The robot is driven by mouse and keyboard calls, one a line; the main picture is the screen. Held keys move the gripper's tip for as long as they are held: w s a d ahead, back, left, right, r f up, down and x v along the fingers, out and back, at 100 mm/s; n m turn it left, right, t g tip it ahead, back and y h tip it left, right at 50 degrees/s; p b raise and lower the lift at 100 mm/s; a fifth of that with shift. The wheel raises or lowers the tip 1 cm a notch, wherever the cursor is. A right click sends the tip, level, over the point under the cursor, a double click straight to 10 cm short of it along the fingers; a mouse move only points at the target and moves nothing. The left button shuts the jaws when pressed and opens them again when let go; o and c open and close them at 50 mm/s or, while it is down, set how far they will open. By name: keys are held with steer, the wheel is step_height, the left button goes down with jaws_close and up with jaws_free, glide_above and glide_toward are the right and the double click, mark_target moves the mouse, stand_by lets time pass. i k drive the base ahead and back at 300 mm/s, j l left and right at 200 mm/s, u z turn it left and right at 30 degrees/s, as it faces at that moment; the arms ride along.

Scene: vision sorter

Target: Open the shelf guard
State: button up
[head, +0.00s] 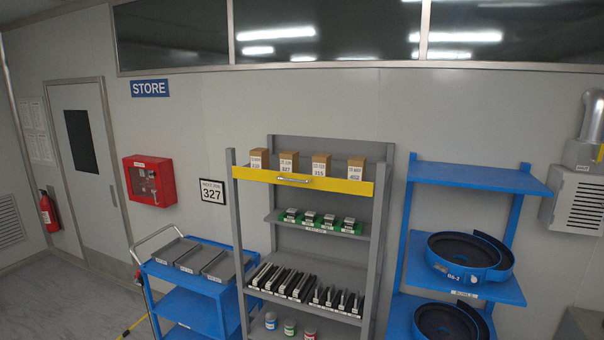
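The shelf guard (330,184) is a yellow bar across the front of the grey shelf's top level. A pale handle (294,180) sits on it, left of its middle. The guard spans between the two front posts of the grey shelf (236,235). Several brown boxes with white labels, one of them this box (321,165), stand behind the guard, and their lower parts are hidden by it. My gripper is not in view.
A blue cart (190,264) with grey trays stands left of the shelf. A blue rack (480,178) with dark round bowls stands right of it. Lower shelf levels hold green-based parts (318,224), dark upright pieces and small cans. A red wall box (150,181) hangs at left.

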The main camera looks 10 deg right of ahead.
mark_target(315, 182)
steer(key=i+l, duration=0.65)
steer(key=i, duration=0.05)
